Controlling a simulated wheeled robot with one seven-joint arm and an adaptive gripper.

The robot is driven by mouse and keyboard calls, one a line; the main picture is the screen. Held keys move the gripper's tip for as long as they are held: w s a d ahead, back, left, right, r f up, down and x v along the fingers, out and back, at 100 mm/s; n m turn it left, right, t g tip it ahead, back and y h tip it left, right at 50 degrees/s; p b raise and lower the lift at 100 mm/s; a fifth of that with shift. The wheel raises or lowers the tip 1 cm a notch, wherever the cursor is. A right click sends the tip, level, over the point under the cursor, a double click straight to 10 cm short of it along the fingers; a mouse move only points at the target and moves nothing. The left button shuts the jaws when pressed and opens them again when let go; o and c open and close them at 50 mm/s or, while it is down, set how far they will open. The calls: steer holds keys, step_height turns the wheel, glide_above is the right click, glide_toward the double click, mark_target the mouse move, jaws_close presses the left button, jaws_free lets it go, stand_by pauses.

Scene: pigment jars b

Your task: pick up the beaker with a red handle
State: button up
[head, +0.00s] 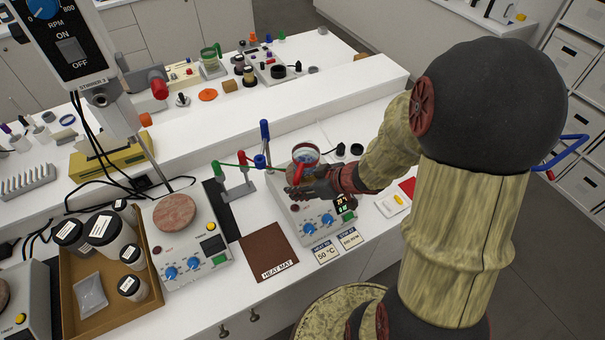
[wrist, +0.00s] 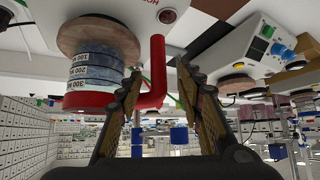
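The beaker (head: 306,153) is clear with a red band and a red handle (head: 299,173). It stands on the round plate of the right-hand hotplate (head: 297,220). In the wrist view the beaker (wrist: 95,70) appears upside down at upper left, with volume marks, and its red handle (wrist: 157,68) points into the gap between my fingers. My gripper (head: 303,187) is at the near side of the beaker; in the wrist view its fingers (wrist: 160,80) are apart, one on each side of the handle. I cannot tell whether either finger touches it.
A stand with coloured clamps (head: 236,182) is just left of the beaker. A brown heat mat (head: 268,250) lies in front, and temperature cards (head: 327,254) lie by the hotplate. A second hotplate (head: 186,245) and a tray of jars (head: 140,308) are further left.

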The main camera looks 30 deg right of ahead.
steer(key=shift+b+x, duration=1.2)
steer(key=shift+x, duration=2)
steer(key=shift+c, duration=0.4)
jaws_close()
steer(key=shift+r, duration=0.1)
